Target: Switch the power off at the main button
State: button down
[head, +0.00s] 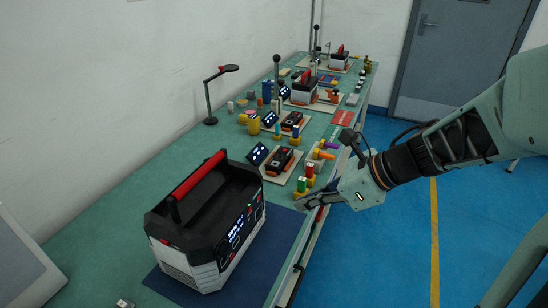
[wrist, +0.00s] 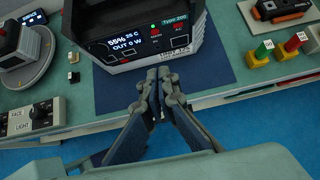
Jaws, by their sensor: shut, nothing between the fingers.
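A black and grey power unit (head: 190,235) with a red top handle (head: 198,174) stands on a dark blue mat (head: 278,240) on the bench. In the wrist view its front panel (wrist: 140,35) shows a lit display (wrist: 137,42) reading about 55%, 25 C and OUT 0 W. Small green and red lit marks (wrist: 154,27) sit right of the display; I cannot tell which is the main button. My gripper (head: 300,203) is shut and empty at the bench's front edge. In the wrist view its fingertips (wrist: 158,75) are just in front of the unit's lower front; contact is unclear.
Several meters and more units line the green bench (head: 150,145). Blue floor (head: 400,250) is clear.

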aim_at(250, 212)
jog(key=shift+w+a+r+b+x, duration=0.2)
jog(key=shift+a+r+x, duration=0.15)
jog(key=shift+x, duration=1.8)
jog(key=shift+w+a+r+b+x, duration=0.15)
jog(key=shift+a+r+x, duration=0.2)
jog(key=shift+x, duration=1.8)
jog(key=shift+w+a+r+b+x, duration=0.1)
jog(key=shift+a+r+b+x, duration=0.15)
jog(key=shift+x, duration=1.85)
jog(key=shift+a, duration=0.15)
